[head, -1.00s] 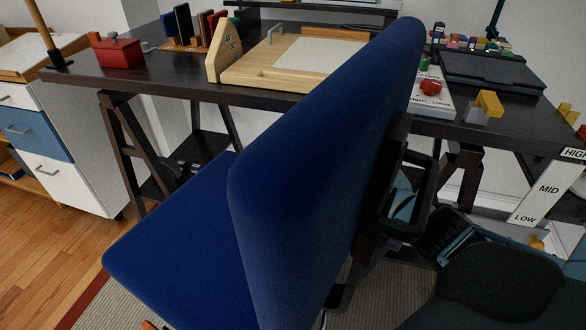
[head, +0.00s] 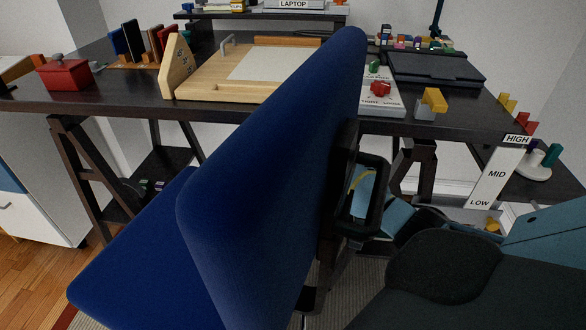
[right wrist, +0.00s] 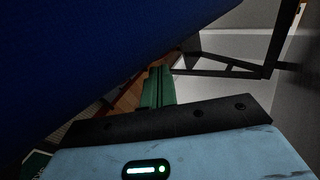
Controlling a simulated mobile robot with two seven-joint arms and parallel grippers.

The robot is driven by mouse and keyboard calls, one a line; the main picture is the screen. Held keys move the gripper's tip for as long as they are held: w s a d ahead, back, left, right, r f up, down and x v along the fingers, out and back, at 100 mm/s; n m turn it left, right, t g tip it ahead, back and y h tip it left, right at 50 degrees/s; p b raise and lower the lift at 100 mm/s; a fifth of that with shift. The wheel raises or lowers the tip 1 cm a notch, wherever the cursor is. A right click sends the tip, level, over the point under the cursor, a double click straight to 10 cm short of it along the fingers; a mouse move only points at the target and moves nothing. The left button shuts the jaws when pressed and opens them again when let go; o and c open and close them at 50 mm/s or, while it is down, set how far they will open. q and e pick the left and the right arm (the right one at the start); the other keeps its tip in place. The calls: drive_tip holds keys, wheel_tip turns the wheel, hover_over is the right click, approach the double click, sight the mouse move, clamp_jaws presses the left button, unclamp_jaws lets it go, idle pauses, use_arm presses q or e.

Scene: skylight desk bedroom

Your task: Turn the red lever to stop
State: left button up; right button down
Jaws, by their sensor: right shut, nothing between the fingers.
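At the right end of the desk a small red lever-like piece (head: 528,127) stands between a yellow one (head: 507,103) and a green one (head: 552,155); the green one is on a round white base. A red knob (head: 380,89) sits on a white panel partly behind the chair back. I cannot read the word stop on any of them. My right gripper (right wrist: 158,88) shows green fingers, shut and empty, below the blue chair in the right wrist view. It is well away from the red pieces. My left gripper is not in view.
The tall blue chair back (head: 275,150) stands between me and the desk (head: 130,98). A black armrest loop (head: 375,200) is close to my right arm. A white board marked HIGH, MID, LOW (head: 492,185) hangs at the desk's right front. A red box (head: 65,75) sits at left.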

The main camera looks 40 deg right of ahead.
drive_tip(key=s+d, duration=0.4)
drive_tip(key=s, duration=0.3)
drive_tip(key=shift+s+p, duration=0.35)
drive_tip(key=shift+s, duration=0.05)
